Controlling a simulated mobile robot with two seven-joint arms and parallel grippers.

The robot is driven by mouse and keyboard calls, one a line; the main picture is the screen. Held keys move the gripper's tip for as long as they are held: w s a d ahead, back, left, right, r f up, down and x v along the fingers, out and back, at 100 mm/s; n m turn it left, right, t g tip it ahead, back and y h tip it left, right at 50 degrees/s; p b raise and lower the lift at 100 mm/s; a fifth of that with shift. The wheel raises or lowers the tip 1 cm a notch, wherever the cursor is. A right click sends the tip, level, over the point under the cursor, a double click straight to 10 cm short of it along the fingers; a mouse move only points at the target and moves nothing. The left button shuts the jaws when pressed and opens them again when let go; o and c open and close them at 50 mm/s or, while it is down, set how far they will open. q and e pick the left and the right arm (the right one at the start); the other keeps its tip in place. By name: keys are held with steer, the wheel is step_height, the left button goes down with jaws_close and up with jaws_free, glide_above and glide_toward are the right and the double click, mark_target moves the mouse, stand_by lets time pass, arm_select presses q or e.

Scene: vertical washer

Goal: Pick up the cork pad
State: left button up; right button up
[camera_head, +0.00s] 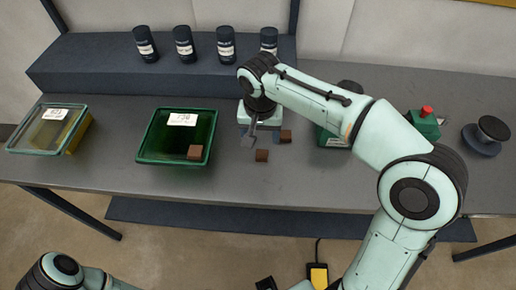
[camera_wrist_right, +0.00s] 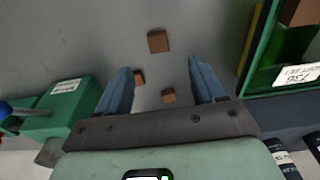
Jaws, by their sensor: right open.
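Small brown square pads, which look like the cork pads, lie on the grey table. One pad (camera_head: 262,155) is nearest the table's front edge and also shows in the right wrist view (camera_wrist_right: 158,41). A second pad (camera_head: 286,136) lies right of the gripper and also shows in the wrist view (camera_wrist_right: 139,77). A third pad (camera_wrist_right: 168,96) shows between the fingers in the wrist view; the gripper seems to hide it in the head view. My right gripper (camera_head: 262,139) points down over them, open and empty (camera_wrist_right: 160,64). My left gripper is out of view.
A green tray (camera_head: 144,152) holds another brown pad (camera_head: 195,152). A clear-lidded tray (camera_head: 22,143) stands far left. Dark bottles (camera_head: 184,44) line the raised shelf (camera_head: 90,62). A green box with a red button (camera_head: 425,124) and a round dark device (camera_head: 484,139) stand right.

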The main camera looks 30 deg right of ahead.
glide_above(262, 154)
steer(key=s+a, duration=0.1)
steer(key=s, duration=0.1)
step_height(262, 154, down, 5)
steer(key=shift+w+a+f+b, duration=0.1)
steer(key=shift+a+b, duration=0.05)
steer(key=shift+b, duration=0.15)
steer(key=f, duration=0.2)
steer(key=w+f, duration=0.1)
steer(key=f, duration=0.1)
steer(key=d+f, duration=0.1)
steer(key=f, duration=0.1)
steer(key=shift+w+f, duration=0.1)
steer(key=shift+w, duration=0.15)
steer(key=c, duration=1.1)
